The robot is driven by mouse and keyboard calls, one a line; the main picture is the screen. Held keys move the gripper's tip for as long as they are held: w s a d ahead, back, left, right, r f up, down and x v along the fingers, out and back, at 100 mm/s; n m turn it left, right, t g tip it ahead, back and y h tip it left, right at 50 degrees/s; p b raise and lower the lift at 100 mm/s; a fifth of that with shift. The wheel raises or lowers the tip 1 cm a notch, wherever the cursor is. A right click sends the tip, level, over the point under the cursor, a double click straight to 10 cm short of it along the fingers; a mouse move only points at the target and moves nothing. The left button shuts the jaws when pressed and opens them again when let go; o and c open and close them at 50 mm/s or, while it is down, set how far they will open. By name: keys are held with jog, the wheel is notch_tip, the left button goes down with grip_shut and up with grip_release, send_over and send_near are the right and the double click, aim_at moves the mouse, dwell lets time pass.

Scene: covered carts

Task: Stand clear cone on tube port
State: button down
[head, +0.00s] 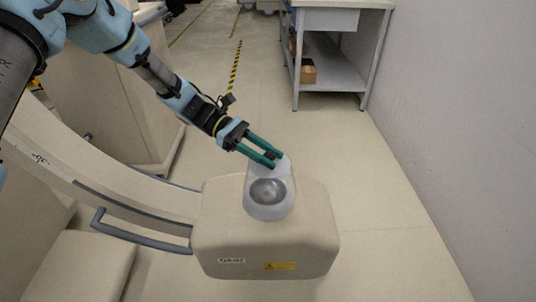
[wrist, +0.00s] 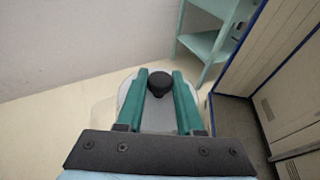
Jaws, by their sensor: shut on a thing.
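The clear cone (head: 284,182) is a pale see-through shell with a black knob on top. My gripper (head: 272,159) is shut on this knob. In the wrist view the knob (wrist: 160,83) sits between the two green fingers of my gripper (wrist: 159,78), and part of the cone (wrist: 127,92) shows around them. The tube port (head: 268,191) is a round grey metal dish on the top of the beige housing. The port shows through the cone's wall, and the cone's wide end is around or just over it. I cannot tell whether the rim touches the housing.
The beige housing (head: 225,225) hangs on a curved arm (head: 120,190) with a grey handle (head: 140,232) at the left. A metal table (head: 340,20) with a shelf stands at the back. A wall (head: 460,120) is on the right. The floor between is clear.

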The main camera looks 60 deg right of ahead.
jog(key=shift+f, duration=0.15)
jog(key=c, duration=0.5)
grip_release()
jog(key=shift+c, duration=0.2)
jog(key=shift+w+r, duration=0.2)
jog(key=shift+w, duration=0.05)
jog(key=b+v, duration=0.1)
jog(key=v, duration=1)
jog(key=shift+w+b, duration=0.25)
jog(key=shift+b, duration=0.05)
jog(key=shift+a+r, duration=0.1)
jog(key=shift+a, duration=0.05)
